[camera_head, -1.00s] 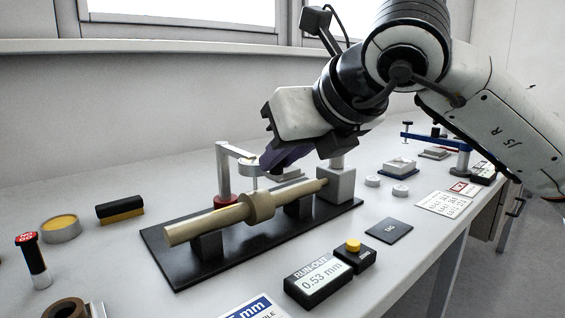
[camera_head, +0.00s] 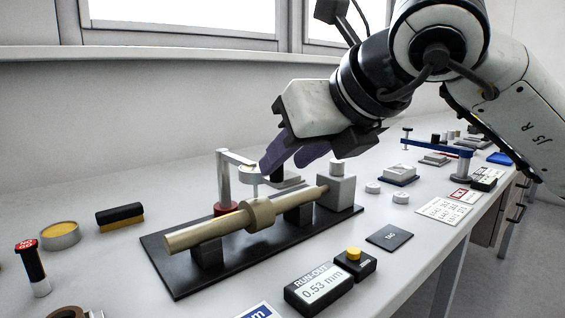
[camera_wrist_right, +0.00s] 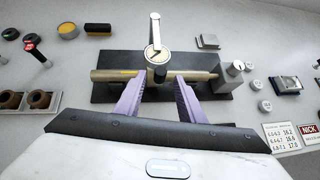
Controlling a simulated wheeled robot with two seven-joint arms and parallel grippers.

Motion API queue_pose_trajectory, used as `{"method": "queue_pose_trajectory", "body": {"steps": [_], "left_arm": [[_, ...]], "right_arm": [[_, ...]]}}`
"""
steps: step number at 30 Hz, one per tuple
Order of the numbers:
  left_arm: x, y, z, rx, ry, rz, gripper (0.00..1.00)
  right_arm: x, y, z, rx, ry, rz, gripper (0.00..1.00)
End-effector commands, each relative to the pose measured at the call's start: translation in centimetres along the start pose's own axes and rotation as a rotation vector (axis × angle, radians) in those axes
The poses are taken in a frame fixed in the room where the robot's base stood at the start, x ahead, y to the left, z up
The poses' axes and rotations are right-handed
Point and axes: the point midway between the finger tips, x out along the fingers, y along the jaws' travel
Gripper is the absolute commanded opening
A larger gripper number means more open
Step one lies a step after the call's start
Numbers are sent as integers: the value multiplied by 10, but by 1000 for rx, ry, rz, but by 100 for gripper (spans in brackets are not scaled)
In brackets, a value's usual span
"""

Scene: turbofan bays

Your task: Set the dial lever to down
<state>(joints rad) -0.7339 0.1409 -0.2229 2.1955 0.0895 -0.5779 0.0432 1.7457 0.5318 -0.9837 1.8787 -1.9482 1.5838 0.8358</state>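The dial gauge (camera_head: 249,170) hangs from a light grey arm (camera_head: 236,157) on a post with a red base (camera_head: 226,209). Its stem points down at the collar of a tan stepped shaft (camera_head: 200,230), apparently touching it. I cannot make out a separate lever or its setting. My right gripper (camera_head: 292,158) has purple fingers just right of and close to the dial in the head view. In the right wrist view the fingers (camera_wrist_right: 158,98) are apart with nothing between them; the dial (camera_wrist_right: 157,54) lies ahead of the gap. My left gripper is not in view.
The shaft rests on a black base plate (camera_head: 187,281) with a grey end block (camera_head: 336,190). In front are a run-out display (camera_head: 318,288) reading 0.53 mm and a yellow-button box (camera_head: 354,262). A black-and-yellow brush (camera_head: 120,217) and round tin (camera_head: 60,236) lie left.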

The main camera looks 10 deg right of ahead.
Motion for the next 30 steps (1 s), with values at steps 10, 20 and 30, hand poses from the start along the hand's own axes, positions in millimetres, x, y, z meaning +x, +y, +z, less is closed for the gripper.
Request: {"method": "queue_pose_trajectory", "body": {"steps": [10, 20, 30], "left_arm": [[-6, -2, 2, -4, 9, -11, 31], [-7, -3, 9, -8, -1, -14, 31], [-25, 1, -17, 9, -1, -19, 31]], "right_arm": [[-62, 0, 1, 1, 0, 0, 36], [-72, 0, 0, 1, 1, 0, 36], [-92, 0, 26, 1, 1, 0, 36]]}}
